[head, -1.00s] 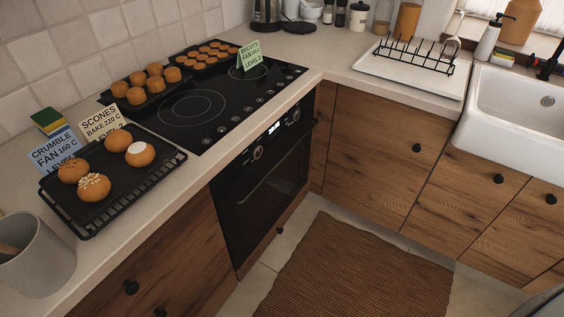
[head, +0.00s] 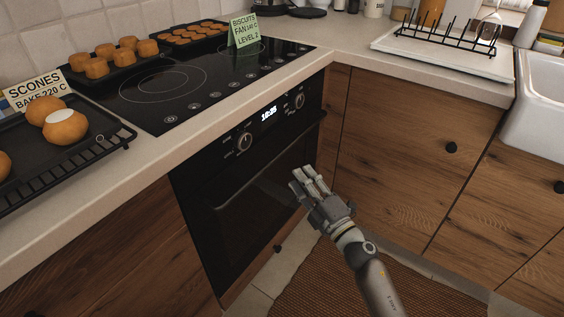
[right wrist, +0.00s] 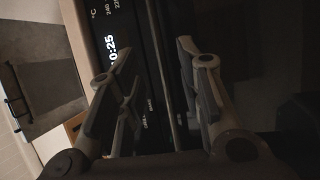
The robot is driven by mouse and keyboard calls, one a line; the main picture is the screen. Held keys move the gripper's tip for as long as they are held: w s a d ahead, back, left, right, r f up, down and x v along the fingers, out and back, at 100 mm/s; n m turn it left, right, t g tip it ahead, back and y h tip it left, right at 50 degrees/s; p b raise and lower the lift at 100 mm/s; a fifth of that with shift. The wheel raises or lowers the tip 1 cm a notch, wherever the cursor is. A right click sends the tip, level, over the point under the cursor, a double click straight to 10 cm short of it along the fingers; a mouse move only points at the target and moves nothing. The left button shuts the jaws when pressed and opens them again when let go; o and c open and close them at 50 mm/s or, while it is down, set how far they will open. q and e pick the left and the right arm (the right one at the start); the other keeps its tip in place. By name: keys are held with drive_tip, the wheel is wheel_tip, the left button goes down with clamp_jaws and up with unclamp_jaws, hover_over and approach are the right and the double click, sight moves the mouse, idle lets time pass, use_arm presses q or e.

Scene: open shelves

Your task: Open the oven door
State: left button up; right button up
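The black built-in oven sits under the hob, and its dark glass door (head: 250,215) looks shut. A long bar handle (head: 240,192) runs along the door's top edge, below the knobs and lit clock. My right gripper (head: 305,176) is in front of the right part of the door. In the right wrist view, the fingers of my right gripper (right wrist: 153,68) are spread apart, with the dark handle bar (right wrist: 160,75) showing between or just beyond them. I cannot tell whether they touch it. My left gripper is out of view.
Wooden cupboard fronts (head: 400,150) with dark knobs stand right of the oven. A brown woven rug (head: 335,285) lies on the floor. A tray of buns (head: 110,140), scones sign (head: 38,92) and green biscuits sign (head: 243,32) are on the worktop and hob.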

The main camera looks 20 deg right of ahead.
sight(282, 151)
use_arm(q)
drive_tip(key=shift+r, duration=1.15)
use_arm(e)
drive_tip(key=shift+x, duration=5.4)
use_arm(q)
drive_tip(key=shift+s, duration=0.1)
use_arm(e)
drive_tip(key=shift+r, duration=0.1)
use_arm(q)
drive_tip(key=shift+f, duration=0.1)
use_arm(e)
clamp_jaws()
